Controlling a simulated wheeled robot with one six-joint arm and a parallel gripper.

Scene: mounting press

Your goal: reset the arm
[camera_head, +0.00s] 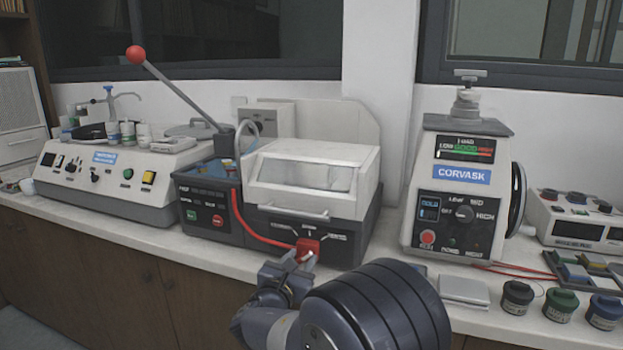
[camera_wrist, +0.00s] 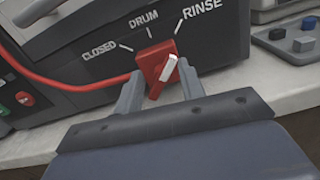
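My gripper (camera_head: 298,264) is in front of the grey and white machine with the clear-windowed lid (camera_head: 312,165). In the wrist view my gripper (camera_wrist: 158,85) has its two fingers apart, one on each side of the lower part of a red selector knob (camera_wrist: 155,66). A gap shows between the fingers, and I cannot tell whether either touches the knob. The knob's white pointer (camera_wrist: 169,67) slants up and right, toward the RINSE label (camera_wrist: 198,18). CLOSED (camera_wrist: 99,55) and DRUM (camera_wrist: 144,19) are printed to its left. My arm covers part of the counter front.
A red hose (camera_head: 250,236) runs to the knob from the left. A lever with a red ball (camera_head: 136,54) rises behind. The CORVASK press (camera_head: 460,190), a flat grey box (camera_head: 464,290) and several small jars (camera_head: 517,297) stand right. Space in front of the counter is open.

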